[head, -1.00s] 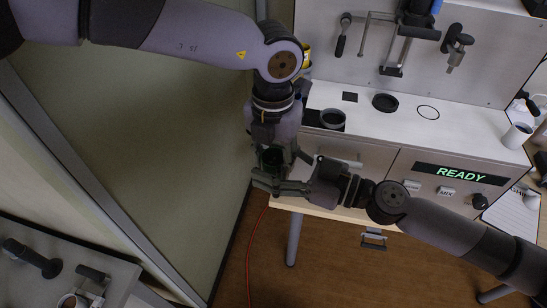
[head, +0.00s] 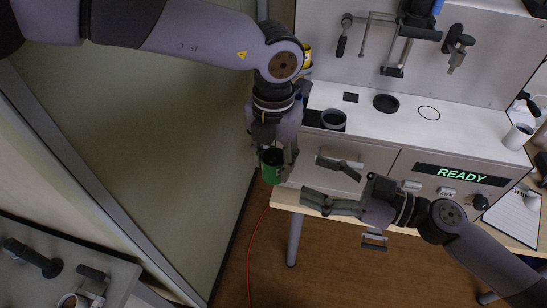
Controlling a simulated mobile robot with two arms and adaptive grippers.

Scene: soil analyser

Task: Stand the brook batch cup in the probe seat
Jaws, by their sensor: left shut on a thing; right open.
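A green cup (head: 271,174) with a dark open top hangs in my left gripper (head: 275,165), upright or nearly so, left of the bench front. I cannot read any label on it. The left gripper is shut on it. My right gripper (head: 312,177) is open and empty in front of the bench, right of the cup and apart from it. I cannot tell for certain which is the probe seat.
A white mug (head: 517,136) stands at right. The panel display (head: 450,174) reads READY.

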